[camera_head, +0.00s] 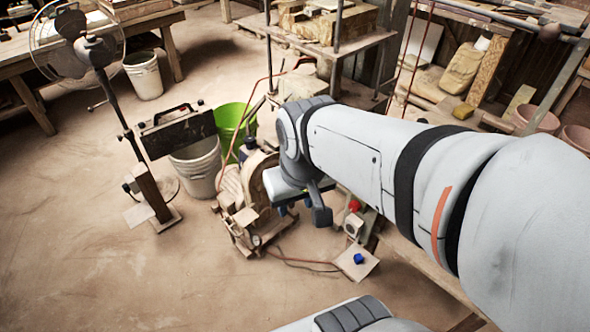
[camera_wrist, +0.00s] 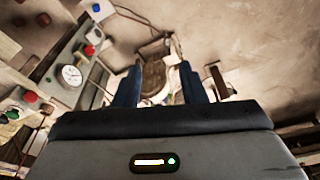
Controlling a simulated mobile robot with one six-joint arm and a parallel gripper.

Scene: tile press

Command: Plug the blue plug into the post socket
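A small blue plug (camera_head: 358,258) sits on a pale square board on the floor, right of and below my gripper in the head view. It shows as a small blue spot in the wrist view (camera_wrist: 96,7), at the top left. A short wooden post (camera_head: 151,194) stands on a flat base at the left, with a small pale box, perhaps the socket (camera_head: 130,184), at its side; its openings are too small to see. My gripper (camera_head: 303,208) hangs near the wooden machine, between post and plug. In the wrist view its two fingers (camera_wrist: 159,84) are apart, with nothing visibly held.
A wooden wheeled machine (camera_head: 262,185) stands below and left of my gripper. Cables lie on the floor near it. A white bucket (camera_head: 197,168), a green bucket (camera_head: 232,128) and a fan (camera_head: 72,32) stand behind. A panel with a gauge (camera_wrist: 71,75) is at left. The front-left floor is clear.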

